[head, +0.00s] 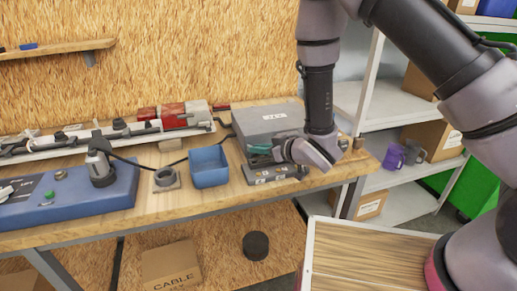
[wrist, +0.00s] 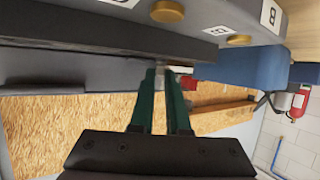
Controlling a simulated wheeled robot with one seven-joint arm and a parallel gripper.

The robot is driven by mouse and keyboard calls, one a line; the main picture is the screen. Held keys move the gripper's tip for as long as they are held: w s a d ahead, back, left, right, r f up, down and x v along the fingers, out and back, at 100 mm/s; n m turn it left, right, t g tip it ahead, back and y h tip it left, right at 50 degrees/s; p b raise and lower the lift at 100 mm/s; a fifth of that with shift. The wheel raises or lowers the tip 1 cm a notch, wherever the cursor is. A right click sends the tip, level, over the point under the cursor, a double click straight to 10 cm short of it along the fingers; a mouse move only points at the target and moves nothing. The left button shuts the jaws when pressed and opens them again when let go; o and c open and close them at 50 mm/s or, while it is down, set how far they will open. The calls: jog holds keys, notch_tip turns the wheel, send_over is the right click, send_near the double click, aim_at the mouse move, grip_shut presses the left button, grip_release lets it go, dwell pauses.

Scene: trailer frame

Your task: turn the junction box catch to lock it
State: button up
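The junction box (head: 268,119) is a grey box with a white label on its lid, at the right end of the workbench. My gripper (head: 258,150) is at its front side, with teal fingers pointing left. In the wrist view, my gripper (wrist: 164,74) has its two green fingers close together, with a narrow gap between them. A small pale metal piece (wrist: 182,70) shows at the fingertips, beside the grey box side. It may be the catch. The fingertips partly hide it, and I cannot tell whether they grip it.
A grey panel with labels (head: 272,174) lies in front of the box, below my gripper. A blue bin (head: 208,167) stands close to its left. Shelving (head: 400,120) stands to the right. A cable (head: 150,163) crosses the bench.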

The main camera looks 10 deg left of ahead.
grip_shut()
jog(key=shift+w+d+n+g+y, duration=0.2)
jog(key=shift+w+n+g+y, duration=0.3)
jog(key=shift+n+g, duration=0.3)
jog(key=shift+w+d+n+g+y, duration=0.1)
jog(key=shift+w+n+g+y, duration=0.1)
jog(key=shift+n+g, duration=0.7)
jog(key=shift+w+n+g+y, duration=0.2)
jog(key=shift+n+g, duration=0.5)
jog(key=shift+g, duration=0.3)
jog(key=o, duration=0.7)
grip_release()
jog(key=shift+c, duration=0.2)
jog(key=shift+s, duration=0.1)
